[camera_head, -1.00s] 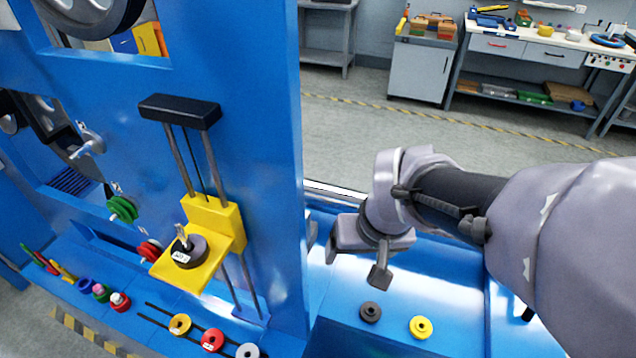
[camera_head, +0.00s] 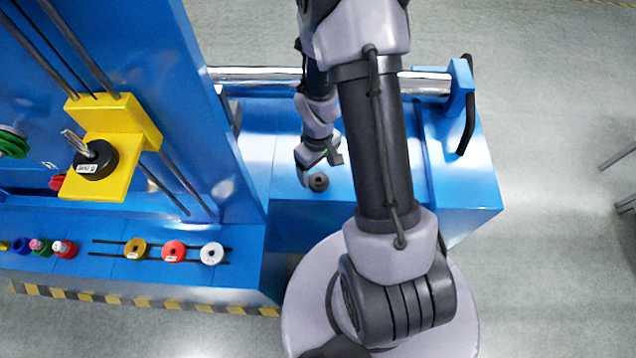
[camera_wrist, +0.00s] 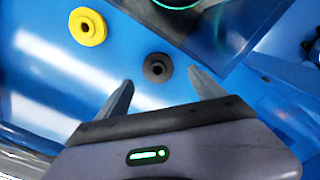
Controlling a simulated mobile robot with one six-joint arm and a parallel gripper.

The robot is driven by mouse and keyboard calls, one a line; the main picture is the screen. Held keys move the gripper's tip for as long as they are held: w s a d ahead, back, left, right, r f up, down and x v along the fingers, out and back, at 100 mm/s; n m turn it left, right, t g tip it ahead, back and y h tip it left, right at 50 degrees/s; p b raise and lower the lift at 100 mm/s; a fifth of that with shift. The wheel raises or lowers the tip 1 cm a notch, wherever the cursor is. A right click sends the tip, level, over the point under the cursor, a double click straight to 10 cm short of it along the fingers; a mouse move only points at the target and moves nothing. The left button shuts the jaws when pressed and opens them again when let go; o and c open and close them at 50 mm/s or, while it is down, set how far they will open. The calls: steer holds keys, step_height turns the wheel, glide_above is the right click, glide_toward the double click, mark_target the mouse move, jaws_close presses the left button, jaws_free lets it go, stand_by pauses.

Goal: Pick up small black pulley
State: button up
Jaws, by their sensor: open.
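The small black pulley (camera_head: 318,182) lies flat on the blue bench surface (camera_head: 285,150), right below my gripper in the head view. In the wrist view the black pulley (camera_wrist: 158,67) sits just beyond the fingertips, between their lines and apart from them. My gripper (camera_wrist: 160,85) is open and empty, with one grey finger on each side. In the head view my gripper (camera_head: 318,160) hangs close above the pulley, and my own arm hides part of the bench.
A yellow pulley (camera_wrist: 88,27) lies on the bench near the black one. A yellow bracket (camera_head: 112,150) holding a dark weight is on the blue panel. Orange, red (camera_head: 173,251) and white (camera_head: 212,253) discs sit on the front ledge. A rail (camera_head: 255,75) runs behind the bench.

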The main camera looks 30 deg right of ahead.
mark_target(319, 178)
steer(key=f+b, duration=0.3)
steer(key=f, duration=0.3)
steer(key=shift+d+f, duration=0.1)
steer(key=shift+d, duration=0.1)
